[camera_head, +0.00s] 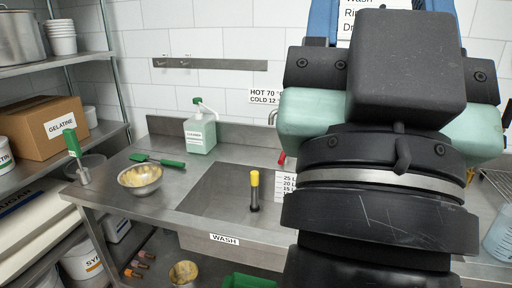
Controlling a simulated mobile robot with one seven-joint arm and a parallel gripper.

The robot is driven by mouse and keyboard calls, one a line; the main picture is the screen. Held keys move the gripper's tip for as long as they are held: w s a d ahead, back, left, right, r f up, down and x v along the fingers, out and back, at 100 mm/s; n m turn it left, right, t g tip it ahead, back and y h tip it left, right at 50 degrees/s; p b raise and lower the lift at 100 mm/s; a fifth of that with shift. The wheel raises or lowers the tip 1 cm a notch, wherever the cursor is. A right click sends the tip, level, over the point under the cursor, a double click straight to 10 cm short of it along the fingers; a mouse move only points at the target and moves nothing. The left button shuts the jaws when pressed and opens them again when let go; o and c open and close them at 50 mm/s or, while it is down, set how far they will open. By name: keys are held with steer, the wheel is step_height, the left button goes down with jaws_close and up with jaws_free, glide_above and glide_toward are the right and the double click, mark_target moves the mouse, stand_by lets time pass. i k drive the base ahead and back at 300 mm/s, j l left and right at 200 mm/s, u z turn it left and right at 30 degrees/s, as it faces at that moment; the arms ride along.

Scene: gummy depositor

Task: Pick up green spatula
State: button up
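A green spatula (158,161) lies flat on the steel counter, behind a metal bowl (140,180) with yellowish residue. Its flat green end points left and its handle points right. Nothing holds it. A second green-handled tool (73,147) stands upright at the counter's left end, its grey lower part beside a clear bowl; I cannot tell exactly what it is. My arm fills the right half of the view, well to the right of the spatula. My gripper's fingers do not show.
A cleaner bottle (200,134) stands behind the spatula. A black, yellow-topped tool (254,190) stands upright in the dark wash area. Shelves with a gelatine box (45,126) stand at left. My arm hides much of the right counter.

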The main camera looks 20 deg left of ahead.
mark_target(139, 157)
steer(key=i+j, duration=0.5)
steer(key=i, duration=0.15)
steer(key=i+j, duration=0.55)
steer(key=i+j+u, duration=0.1)
steer(key=i+j, duration=0.4)
steer(key=i, duration=0.25)
